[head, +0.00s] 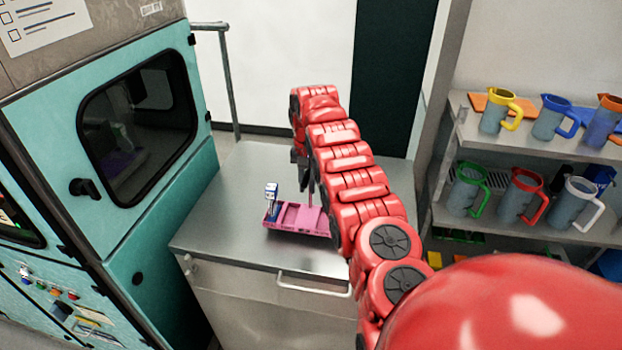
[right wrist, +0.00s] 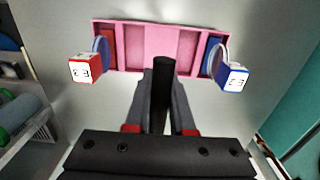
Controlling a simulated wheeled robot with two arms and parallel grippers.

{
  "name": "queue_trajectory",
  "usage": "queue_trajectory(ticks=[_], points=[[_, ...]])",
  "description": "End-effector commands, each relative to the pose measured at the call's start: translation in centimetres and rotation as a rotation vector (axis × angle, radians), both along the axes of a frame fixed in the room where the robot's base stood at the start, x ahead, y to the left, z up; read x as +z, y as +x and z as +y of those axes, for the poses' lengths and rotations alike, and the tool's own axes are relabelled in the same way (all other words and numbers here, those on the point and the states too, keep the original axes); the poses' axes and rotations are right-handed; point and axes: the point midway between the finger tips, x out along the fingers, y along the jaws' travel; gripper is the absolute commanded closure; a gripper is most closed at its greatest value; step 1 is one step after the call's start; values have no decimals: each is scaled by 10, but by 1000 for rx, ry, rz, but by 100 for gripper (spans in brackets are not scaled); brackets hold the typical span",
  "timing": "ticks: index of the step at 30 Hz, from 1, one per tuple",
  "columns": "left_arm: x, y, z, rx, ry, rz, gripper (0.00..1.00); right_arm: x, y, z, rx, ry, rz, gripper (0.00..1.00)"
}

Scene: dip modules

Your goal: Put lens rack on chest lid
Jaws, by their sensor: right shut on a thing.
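The lens rack is a pink tray (head: 300,219) with a thin upright handle in its middle, on or just above the bare metal chest lid (head: 232,205). Any gap under it is too small to tell. In the right wrist view, the rack (right wrist: 175,40) has round lenses standing near its ends, with a red-and-white block (right wrist: 84,69) and a blue-and-white block (right wrist: 233,77) beside them. My right gripper (head: 302,165) is above the rack, shut on its dark handle (right wrist: 163,72). The rack looks level. My left gripper is not in view.
A teal cabinet (head: 160,250) with a dark window stands close on the left of the chest. A shelf (head: 455,130) with several jugs stands on the right. The chest has a front bar handle (head: 312,287). The lid is clear around the rack.

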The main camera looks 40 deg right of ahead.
Motion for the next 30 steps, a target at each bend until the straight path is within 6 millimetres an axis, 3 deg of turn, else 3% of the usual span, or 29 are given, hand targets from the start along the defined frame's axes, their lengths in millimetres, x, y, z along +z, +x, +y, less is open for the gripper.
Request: queue_trajectory(ticks=[5, 12, 17, 18, 22, 30], points=[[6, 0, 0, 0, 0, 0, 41, -5, 1, 1, 1, -1, -1, 100], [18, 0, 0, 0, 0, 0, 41, -35, 0, 4, -1, 1, 1, 100], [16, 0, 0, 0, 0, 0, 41, -35, 0, 4, -1, -1, -2, 100], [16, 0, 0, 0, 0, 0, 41, -35, 0, 4, -1, -2, -1, 71], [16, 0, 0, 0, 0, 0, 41, -35, 0, 4, -1, -1, -1, 48], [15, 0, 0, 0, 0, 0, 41, -35, 0, 4, -1, -1, -1, 48]])
